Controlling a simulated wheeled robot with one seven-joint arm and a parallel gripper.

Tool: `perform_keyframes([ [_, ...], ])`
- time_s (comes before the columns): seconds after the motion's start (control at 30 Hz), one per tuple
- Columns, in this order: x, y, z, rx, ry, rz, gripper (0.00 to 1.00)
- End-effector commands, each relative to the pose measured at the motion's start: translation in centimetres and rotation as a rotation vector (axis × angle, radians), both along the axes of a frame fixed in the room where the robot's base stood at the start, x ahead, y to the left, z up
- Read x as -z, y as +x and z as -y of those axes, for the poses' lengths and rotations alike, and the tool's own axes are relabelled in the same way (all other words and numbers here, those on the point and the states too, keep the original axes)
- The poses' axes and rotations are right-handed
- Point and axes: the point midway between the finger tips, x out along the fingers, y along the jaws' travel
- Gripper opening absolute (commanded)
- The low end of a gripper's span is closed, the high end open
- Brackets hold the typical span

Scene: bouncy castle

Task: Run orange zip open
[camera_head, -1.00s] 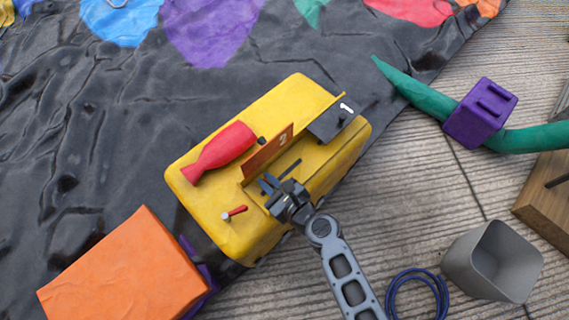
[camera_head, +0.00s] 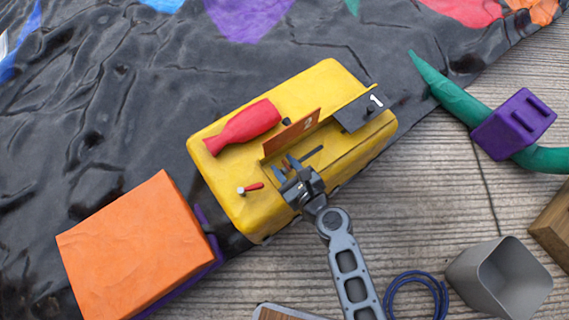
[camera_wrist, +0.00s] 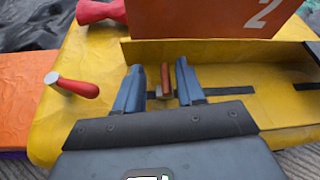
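A yellow box (camera_head: 235,200) lies in the middle of the head view. An upright orange panel marked 2 (camera_head: 290,135) stands on it and also shows at the top of the wrist view (camera_wrist: 205,16). Beneath the panel, a dark slot (camera_wrist: 225,91) runs along the yellow surface. A small orange-brown pull tab (camera_wrist: 165,77), apparently the orange zip's, stands at this slot. My gripper (camera_head: 284,169) is over the box in front of the panel. In the wrist view its fingers (camera_wrist: 158,82) are apart on either side of the tab, with gaps visible. The tab's base is partly hidden.
A black panel marked 1 (camera_head: 362,112) sits right of the orange panel. A red bottle-shaped piece (camera_head: 243,127) and a small red-handled lever (camera_head: 250,188) are on the box. An orange block (camera_head: 135,250) lies left, a grey bin (camera_head: 470,270) right.

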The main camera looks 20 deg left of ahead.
Motion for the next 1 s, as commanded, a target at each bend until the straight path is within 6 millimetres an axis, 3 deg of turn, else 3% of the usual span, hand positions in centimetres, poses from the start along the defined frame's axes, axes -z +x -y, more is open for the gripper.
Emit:
perform_keyframes([
  [0.43,-2.5,-4.1,4.4,0.001,0.0,-0.001,0.38],
  [1.0,-2.7,-4.6,4.9,-0.002,0.0,-0.001,0.38],
])
